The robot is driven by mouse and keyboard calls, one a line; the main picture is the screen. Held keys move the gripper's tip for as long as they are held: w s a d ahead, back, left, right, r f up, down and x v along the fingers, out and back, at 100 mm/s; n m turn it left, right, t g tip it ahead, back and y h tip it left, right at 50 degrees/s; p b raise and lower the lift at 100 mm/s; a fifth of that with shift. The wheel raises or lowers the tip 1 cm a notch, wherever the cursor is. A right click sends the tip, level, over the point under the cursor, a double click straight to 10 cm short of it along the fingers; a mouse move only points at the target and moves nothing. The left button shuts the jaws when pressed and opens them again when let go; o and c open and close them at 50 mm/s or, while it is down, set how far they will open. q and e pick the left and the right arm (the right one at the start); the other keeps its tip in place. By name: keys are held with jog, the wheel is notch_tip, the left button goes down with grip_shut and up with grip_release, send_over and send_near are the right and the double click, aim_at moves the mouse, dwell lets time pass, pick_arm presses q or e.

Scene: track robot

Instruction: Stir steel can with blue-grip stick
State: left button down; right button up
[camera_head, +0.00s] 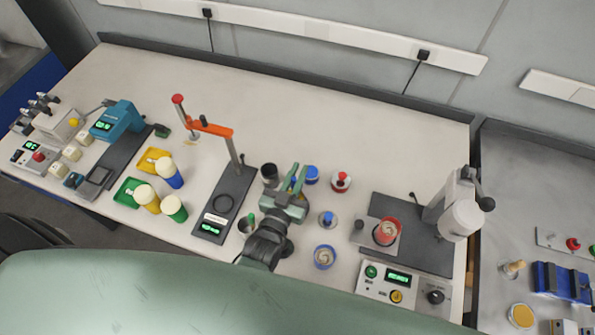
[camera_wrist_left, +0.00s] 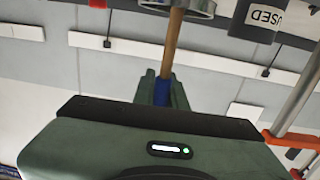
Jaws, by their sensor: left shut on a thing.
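My left gripper (camera_head: 296,181) is over the middle of the bench in the head view, its green fingers close together. In the left wrist view the gripper (camera_wrist_left: 162,92) is shut on the blue grip of a stick (camera_wrist_left: 173,45). The wooden shaft runs up the picture from the fingers to a grey metal rim (camera_wrist_left: 200,8), which looks like a can cut off by the picture edge. I cannot tell whether the stick's tip is inside it. In the head view the stick and steel can are not clearly made out around the gripper. My right gripper is not in view.
A dark pot (camera_head: 269,175), marked USED in the wrist view (camera_wrist_left: 262,15), stands left of the gripper. An orange-armed stand (camera_head: 233,160) is further left. A mixer (camera_head: 462,215) stands right. The bench's back is clear.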

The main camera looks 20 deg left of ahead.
pick_arm(q)
notch_tip(320, 180, up, 6)
jog(key=p, duration=0.2)
jog(key=shift+w+r+p, duration=0.15)
jog(key=shift+r+p, duration=0.05)
jog(key=shift+p, duration=0.1)
dwell(1.0)
jog(key=shift+r, duration=2.5)
